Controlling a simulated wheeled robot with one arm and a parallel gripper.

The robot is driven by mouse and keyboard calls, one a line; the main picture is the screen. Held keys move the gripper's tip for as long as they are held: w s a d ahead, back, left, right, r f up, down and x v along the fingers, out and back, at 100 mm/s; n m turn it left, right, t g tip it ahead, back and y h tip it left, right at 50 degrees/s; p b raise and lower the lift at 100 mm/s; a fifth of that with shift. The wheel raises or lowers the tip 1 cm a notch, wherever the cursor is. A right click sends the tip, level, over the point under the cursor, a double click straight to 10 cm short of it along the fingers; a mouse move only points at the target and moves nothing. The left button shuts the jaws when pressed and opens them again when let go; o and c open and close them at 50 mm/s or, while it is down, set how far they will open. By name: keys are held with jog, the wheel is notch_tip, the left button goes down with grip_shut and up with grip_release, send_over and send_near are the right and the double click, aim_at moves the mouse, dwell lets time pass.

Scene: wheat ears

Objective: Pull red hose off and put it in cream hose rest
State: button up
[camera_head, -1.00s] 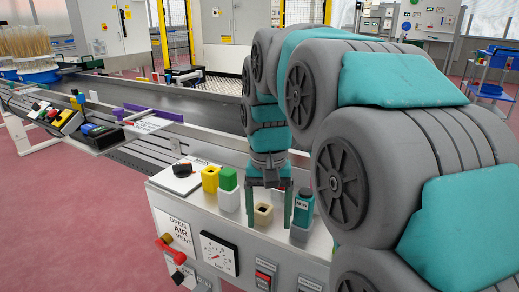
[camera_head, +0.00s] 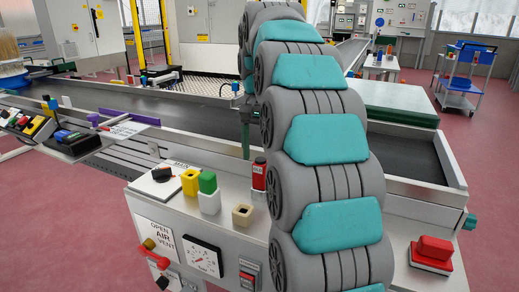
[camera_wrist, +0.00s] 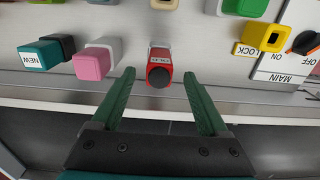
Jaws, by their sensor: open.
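The red hose (camera_head: 259,173) stands upright at the back of the grey panel, beside my arm in the head view. In the wrist view its red body with a dark round end (camera_wrist: 159,70) is at centre, in a pale and red holder. My gripper (camera_wrist: 158,75) is open, its green fingertips on either side of the red hose's end; contact is not visible. In the head view my arm hides most of the gripper. The cream hose rest (camera_head: 242,216) is a square, empty-looking socket on the panel's front part, nearer than the red hose.
Green block (camera_head: 208,183) in a white holder and yellow block (camera_head: 190,182) stand left of the cream rest. A pink block (camera_wrist: 92,64) and a teal block marked NEW (camera_wrist: 43,54) stand beside the red hose. A red emergency-type button (camera_head: 433,251) is at right.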

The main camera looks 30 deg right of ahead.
aim_at(260, 163)
jog(key=shift+f, duration=3.35)
jog(key=shift+c, duration=0.4)
grip_shut()
jog(key=shift+s+r+p, duration=0.1)
jog(key=shift+r+p, duration=0.35)
jog(key=shift+r, duration=0.1)
jog(key=c, duration=0.6)
grip_release()
grip_shut()
